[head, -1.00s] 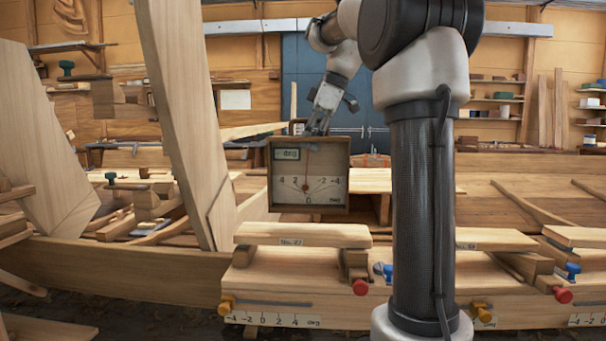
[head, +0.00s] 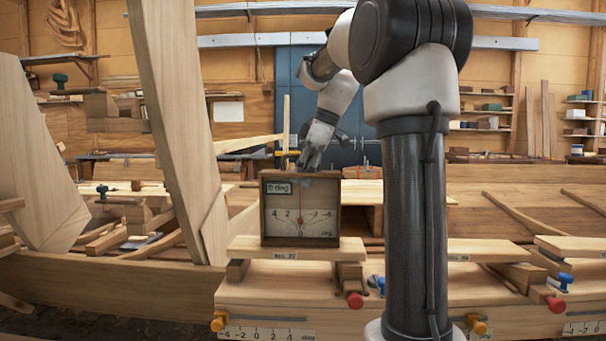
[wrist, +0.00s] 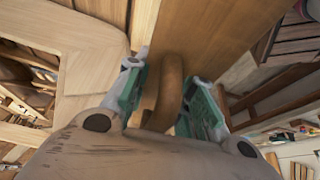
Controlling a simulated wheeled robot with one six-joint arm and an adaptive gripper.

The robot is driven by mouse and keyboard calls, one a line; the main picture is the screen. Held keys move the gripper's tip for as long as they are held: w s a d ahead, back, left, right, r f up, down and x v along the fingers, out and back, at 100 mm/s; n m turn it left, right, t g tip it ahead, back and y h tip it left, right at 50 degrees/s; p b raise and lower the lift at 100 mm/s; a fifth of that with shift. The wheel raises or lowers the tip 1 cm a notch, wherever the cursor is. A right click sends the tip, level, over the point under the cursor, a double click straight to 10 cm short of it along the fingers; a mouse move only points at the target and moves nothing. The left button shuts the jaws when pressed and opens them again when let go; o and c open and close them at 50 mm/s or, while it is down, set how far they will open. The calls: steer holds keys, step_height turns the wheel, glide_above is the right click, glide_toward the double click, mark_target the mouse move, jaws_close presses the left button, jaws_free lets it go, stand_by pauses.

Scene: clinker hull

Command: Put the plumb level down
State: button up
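The plumb level (head: 300,225) is a square wooden box with a pale dial, a red pivot and a small display. In the head view it stands upright on the plank marked No. 27 (head: 345,249), its base appearing to rest on the wood. Its curved wooden handle (wrist: 168,92) shows in the wrist view. My gripper (head: 308,165) is at the top of the level. In the wrist view its green-padded fingers (wrist: 172,88) are on either side of the handle, with narrow gaps beside it, so it looks open around the handle.
A tall slanted timber (head: 180,130) rises left of the level. More planks (head: 487,247) lie to the right, beyond my arm.

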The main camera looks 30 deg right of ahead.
steer(key=shift+r, duration=0.1)
steer(key=shift+d+r, duration=0.1)
steer(key=shift+r, duration=0.3)
steer(key=v, duration=1.2)
steer(key=s+a+f+m+h, duration=0.1)
steer(key=s+a+f+m, duration=0.2)
steer(key=s+f, duration=0.4)
steer(key=s+a+f+m+t+h, duration=0.1)
steer(key=s+a+f+m, duration=0.2)
steer(key=s+f, duration=0.4)
steer(key=s+a+f+m+t+h, duration=0.1)
steer(key=s+a+f+m, duration=0.2)
steer(key=f, duration=0.9)
steer(key=s+m, duration=0.2)
steer(key=s, duration=0.2)
steer(key=shift+h, duration=0.3)
